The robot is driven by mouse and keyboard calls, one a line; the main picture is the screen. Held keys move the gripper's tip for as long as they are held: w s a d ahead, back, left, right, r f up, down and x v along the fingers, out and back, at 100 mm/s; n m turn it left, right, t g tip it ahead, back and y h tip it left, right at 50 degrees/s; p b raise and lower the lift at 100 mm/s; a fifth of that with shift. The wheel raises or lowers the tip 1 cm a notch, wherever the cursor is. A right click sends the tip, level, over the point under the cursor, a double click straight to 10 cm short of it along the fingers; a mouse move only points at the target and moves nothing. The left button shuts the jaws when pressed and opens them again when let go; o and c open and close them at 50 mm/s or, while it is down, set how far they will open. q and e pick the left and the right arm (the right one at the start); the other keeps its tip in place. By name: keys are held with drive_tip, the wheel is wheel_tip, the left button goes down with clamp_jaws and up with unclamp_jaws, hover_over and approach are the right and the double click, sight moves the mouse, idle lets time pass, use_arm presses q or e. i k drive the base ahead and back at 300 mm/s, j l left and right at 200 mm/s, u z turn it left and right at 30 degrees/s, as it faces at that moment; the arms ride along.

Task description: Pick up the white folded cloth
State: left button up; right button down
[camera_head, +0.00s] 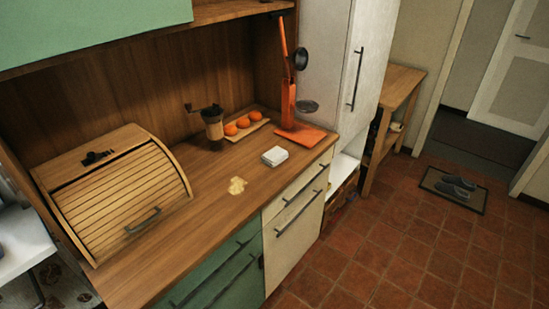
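The white folded cloth (275,156) lies flat on the wooden counter (205,215), close to its front edge. It looks like a small, thick square pad. Nothing touches it or covers it. Neither of my grippers shows in the head view, so I cannot see whether they are open or shut.
An orange stand (290,95) is behind the cloth on the right. A tray of oranges (244,124) and a coffee grinder (213,124) stand behind it. A roll-top bread box (118,195) fills the left. The tiled floor (390,250) is open.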

sight(272, 158)
drive_tip(key=i+l+u, duration=0.2)
drive_tip(key=i+u, duration=0.15)
drive_tip(key=i, duration=0.15)
drive_tip(key=i+l+u, duration=0.35)
drive_tip(key=i+j, duration=0.05)
drive_tip(key=i, duration=0.05)
